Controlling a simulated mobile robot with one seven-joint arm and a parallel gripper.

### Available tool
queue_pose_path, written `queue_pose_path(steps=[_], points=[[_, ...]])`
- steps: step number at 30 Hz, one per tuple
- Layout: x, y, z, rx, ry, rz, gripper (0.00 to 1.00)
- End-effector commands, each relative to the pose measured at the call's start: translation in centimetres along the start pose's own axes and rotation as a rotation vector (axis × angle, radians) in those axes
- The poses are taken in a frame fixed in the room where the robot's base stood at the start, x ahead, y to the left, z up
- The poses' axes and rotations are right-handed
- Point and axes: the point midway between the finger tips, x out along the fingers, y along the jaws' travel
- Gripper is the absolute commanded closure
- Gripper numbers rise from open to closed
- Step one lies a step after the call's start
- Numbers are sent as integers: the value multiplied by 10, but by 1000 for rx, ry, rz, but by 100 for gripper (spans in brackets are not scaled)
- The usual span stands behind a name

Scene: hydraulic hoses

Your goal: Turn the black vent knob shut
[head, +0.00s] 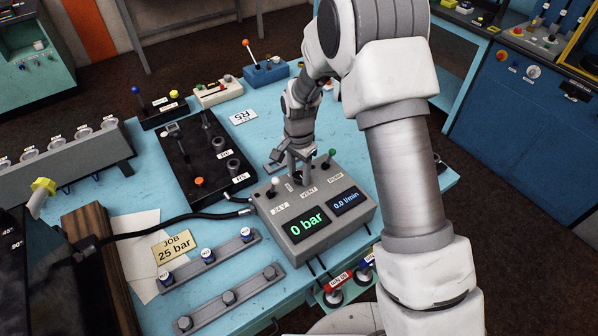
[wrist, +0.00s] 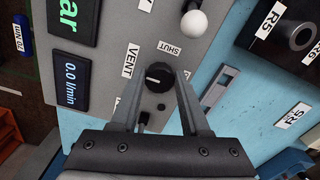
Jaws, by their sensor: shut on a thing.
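The black vent knob (wrist: 158,76) sits on the face of the grey control box (head: 357,218), between the VENT and SHUT labels in the wrist view. A small white mark shows on the left part of the knob. My gripper (wrist: 161,75) has its two fingers on either side of the knob and is shut on it. In the head view my gripper (head: 297,178) comes down from above onto the top of the box and hides the knob there. The pressure display (head: 307,224) reads 0 bar, and the flow display (head: 346,202) reads 0.0 l/min.
A white-tipped lever (head: 273,182) and a green-tipped lever (head: 331,154) stand close on either side of my gripper. A black hose (head: 190,217) runs left from the box. A black valve plate (head: 207,155) lies behind it, and a JOB 25 bar card (head: 174,247) at left.

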Motion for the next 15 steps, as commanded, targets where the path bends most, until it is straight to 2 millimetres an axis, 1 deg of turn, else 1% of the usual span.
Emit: queue_pose_path(steps=[1,3,4,11,15], points=[[0,0,0,0,0,0,85],[0,0,0,0,0,0,98],[0,0,0,0,0,0,100],[0,0,0,-11,0,0,100],[1,0,0,-50,0,0,100]])
